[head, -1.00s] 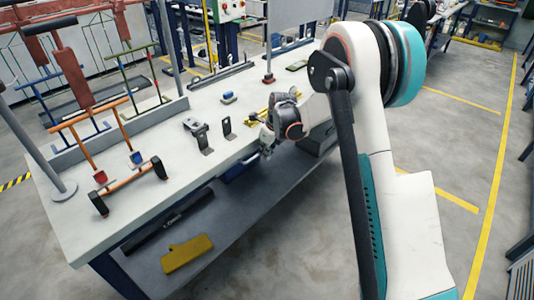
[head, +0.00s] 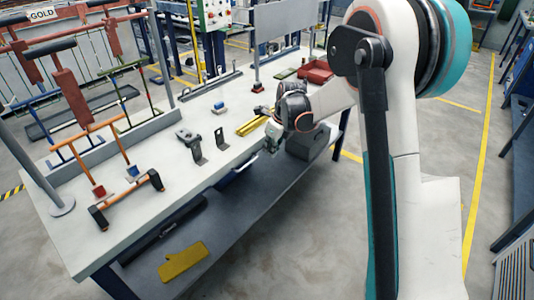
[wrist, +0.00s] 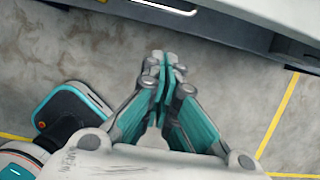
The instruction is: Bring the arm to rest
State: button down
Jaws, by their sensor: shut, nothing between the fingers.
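My gripper (wrist: 166,62) shows in the wrist view with its two teal-padded fingers drawn together and nothing between them. Below it are bare grey floor and, at the top, the edge of the workbench. In the head view my gripper (head: 271,147) hangs at the right front edge of the white workbench (head: 120,236), partly hidden by my wrist. My arm is bent, with the elbow high at the right.
A yellow glove-like piece (head: 183,261) lies on the lower shelf. Floor to the right is open.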

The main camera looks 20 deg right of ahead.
jog(key=s+r+n+t+h, duration=0.1)
jog(key=s+r+n+t, duration=0.1)
jog(key=s+r+n, duration=1.3)
jog(key=s+r+n+t+h, duration=0.1)
jog(key=s+r+n+t, duration=0.1)
jog(key=s+n, duration=1.1)
jog(key=shift+s+a+n, duration=0.3)
jog(key=shift+s, duration=3.7)
